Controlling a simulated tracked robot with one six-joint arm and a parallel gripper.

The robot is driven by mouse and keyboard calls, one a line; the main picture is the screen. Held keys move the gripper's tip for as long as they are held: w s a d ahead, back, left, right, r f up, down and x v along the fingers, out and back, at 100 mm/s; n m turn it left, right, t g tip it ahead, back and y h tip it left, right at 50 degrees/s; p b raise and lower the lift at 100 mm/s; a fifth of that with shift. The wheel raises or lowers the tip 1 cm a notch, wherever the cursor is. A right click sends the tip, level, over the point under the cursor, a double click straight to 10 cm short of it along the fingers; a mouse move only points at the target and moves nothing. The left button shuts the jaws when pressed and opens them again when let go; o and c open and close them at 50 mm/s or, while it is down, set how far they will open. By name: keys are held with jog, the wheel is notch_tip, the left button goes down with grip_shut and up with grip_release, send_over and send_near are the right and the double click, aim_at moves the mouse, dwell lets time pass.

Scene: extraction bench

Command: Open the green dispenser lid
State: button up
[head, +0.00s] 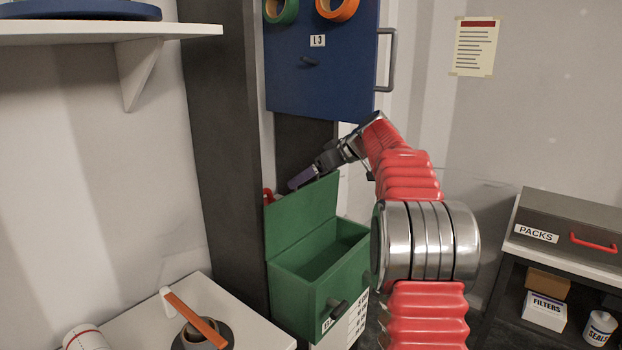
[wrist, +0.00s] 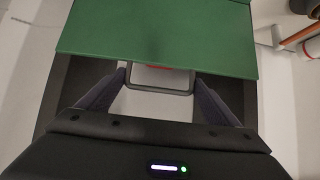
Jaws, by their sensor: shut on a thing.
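The green dispenser (head: 310,285) is an open-topped box with a dark knob on its front. Its green lid (head: 302,215) stands raised at the back edge, nearly upright, and the box's inside shows. My gripper (head: 291,186) is behind the lid's top edge, its tips partly hidden by the lid. In the wrist view the lid (wrist: 160,35) fills the top. A grey handle frame with a red strip (wrist: 160,78) sits at the lid's edge between the two fingers. My gripper (wrist: 160,80) is shut on this handle; the exact contact is hard to see.
A blue cabinet (head: 320,85) with a side handle and tape rolls hangs above the dispenser. A dark post (head: 222,150) stands left of it. A white table (head: 140,325) with tape is lower left. A PACKS case (head: 570,222) sits on the right shelf.

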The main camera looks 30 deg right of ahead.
jog(key=shift+a+r, duration=0.2)
jog(key=shift+a, duration=0.05)
jog(key=o, duration=1.2)
jog(key=shift+o, duration=0.6)
jog(key=shift+d+f, duration=0.1)
jog(key=shift+s+d, duration=0.1)
jog(key=shift+s, duration=0.05)
jog(key=v, duration=1.3)
jog(key=shift+r, duration=0.3)
jog(key=shift+s+d, duration=0.1)
jog(key=shift+s, duration=0.1)
